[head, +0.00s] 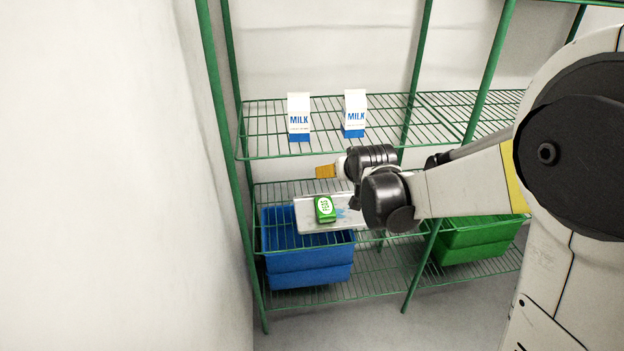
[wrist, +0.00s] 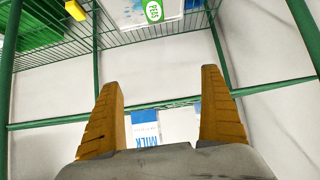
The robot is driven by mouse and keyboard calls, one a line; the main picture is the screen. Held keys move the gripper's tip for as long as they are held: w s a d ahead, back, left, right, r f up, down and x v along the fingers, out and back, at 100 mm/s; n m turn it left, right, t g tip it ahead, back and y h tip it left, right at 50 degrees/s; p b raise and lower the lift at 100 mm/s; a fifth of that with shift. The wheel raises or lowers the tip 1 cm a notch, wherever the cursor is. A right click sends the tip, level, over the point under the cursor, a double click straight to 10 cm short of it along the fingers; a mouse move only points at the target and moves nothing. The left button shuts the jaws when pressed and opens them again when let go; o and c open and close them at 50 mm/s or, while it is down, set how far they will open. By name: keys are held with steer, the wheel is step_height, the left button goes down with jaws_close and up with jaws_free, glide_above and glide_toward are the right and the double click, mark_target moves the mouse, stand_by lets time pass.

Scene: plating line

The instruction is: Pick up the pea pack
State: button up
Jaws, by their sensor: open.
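The pea pack (head: 325,208) is a small green pack with a round white label. It lies on a pale tray (head: 308,227) on the shelf below the milk. The pack also shows at the top edge of the wrist view (wrist: 153,12), partly cut off. My gripper (head: 326,171) is above the pack in the head view, with one orange fingertip showing. In the wrist view my gripper (wrist: 158,76) has its two orange fingers wide apart with nothing between them. The fingers are apart from the pack.
Two milk cartons (head: 299,117) (head: 354,114) stand on the wire shelf above. A blue crate (head: 310,275) and a green crate (head: 470,240) are lower down. Green rack posts (head: 222,130) flank the shelves. A white wall (head: 110,180) is close on the left.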

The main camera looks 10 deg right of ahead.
mark_target(326, 208)
steer(key=w+f+t, duration=0.1)
steer(key=w+f, duration=0.8)
steer(key=f, duration=0.1)
steer(key=w+f, duration=0.1)
steer(key=f, duration=0.5)
steer(key=w+f+t, duration=0.1)
steer(key=f, duration=0.5)
steer(key=w+f+t, duration=0.1)
steer(key=w+f, duration=0.1)
steer(key=f, duration=0.5)
steer(key=shift+w+a, duration=0.1)
steer(key=shift+a, duration=0.15)
steer(key=x, duration=0.2)
steer(key=b+x, duration=0.1)
steer(key=x, duration=0.2)
steer(key=shift+f, duration=0.2)
steer(key=shift+w+b, duration=0.2)
steer(key=shift+b, duration=0.1)
steer(key=w+f+b, duration=0.1)
steer(key=w, duration=0.1)
steer(key=w+f+b, duration=0.1)
steer(key=shift+w+d+f+b, duration=0.3)
steer(key=shift+w+d+b, duration=0.05)
steer(key=shift+w, duration=0.45)
